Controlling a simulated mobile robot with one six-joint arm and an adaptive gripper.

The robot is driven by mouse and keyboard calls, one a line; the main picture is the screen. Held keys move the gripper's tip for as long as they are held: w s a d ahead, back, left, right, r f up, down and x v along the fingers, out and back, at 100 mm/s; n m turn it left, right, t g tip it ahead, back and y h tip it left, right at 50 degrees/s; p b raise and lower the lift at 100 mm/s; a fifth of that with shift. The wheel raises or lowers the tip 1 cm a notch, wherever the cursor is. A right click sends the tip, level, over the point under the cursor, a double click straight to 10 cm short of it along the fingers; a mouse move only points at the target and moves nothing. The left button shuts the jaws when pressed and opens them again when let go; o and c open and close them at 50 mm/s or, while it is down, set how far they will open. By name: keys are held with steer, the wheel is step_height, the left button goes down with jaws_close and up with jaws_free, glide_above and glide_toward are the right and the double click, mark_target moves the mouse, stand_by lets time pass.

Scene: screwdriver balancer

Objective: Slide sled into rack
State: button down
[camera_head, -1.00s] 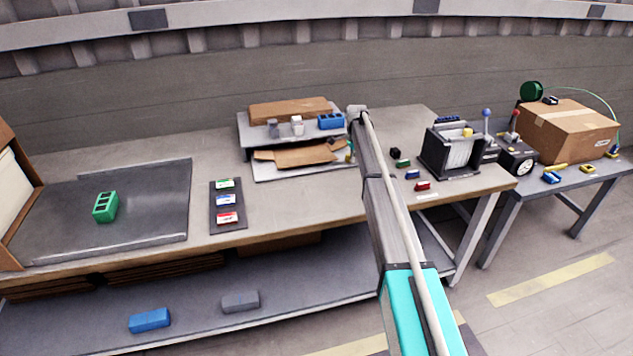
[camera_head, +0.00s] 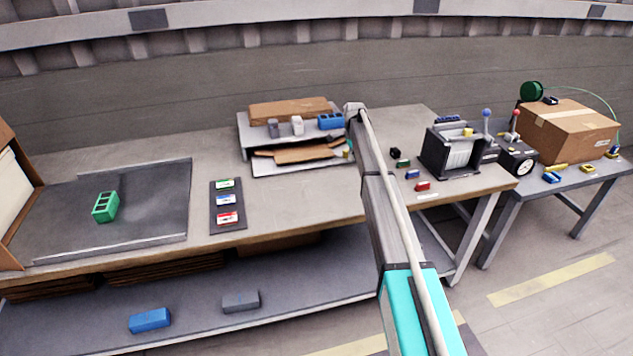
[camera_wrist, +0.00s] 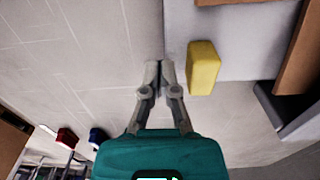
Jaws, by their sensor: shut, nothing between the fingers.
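The sled appears to be the low grey tray (camera_head: 300,168), with brown cardboard (camera_head: 305,154) and a yellow block (camera_head: 347,152) on it. It lies partly under the grey raised shelf (camera_head: 262,143), which looks like the rack; its front part sticks out. In the wrist view my gripper (camera_wrist: 160,66) is shut and empty. Its fingertips are at the edge of the grey sled (camera_wrist: 240,40), just left of the yellow block (camera_wrist: 203,68); whether they touch it I cannot tell. In the head view my arm hides most of the gripper.
A cardboard sheet (camera_head: 290,109), small grey containers and a blue block (camera_head: 330,121) stand on the shelf. Several small coloured blocks and a black-framed device (camera_head: 455,152) are right of my arm. A dark label board (camera_head: 227,228) lies at front left, with clear bench between.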

steer(key=shift+s, duration=0.1)
stand_by(0.3)
step_height(320, 180, up, 7)
steer(key=p, duration=0.7)
stand_by(0.5)
steer(key=s+d+r+n+p, duration=0.1)
steer(key=s+n, duration=0.3)
steer(key=s, duration=1.4)
steer(key=s+d+r+n+p, duration=0.1)
steer(key=s+d+n, duration=0.3)
steer(key=s, duration=1.4)
steer(key=s+d+r+n+p, duration=0.2)
steer(key=s+n, duration=0.4)
steer(key=s, duration=1.2)
steer(key=shift+s+d, duration=0.2)
steer(key=shift+d, duration=0.55)
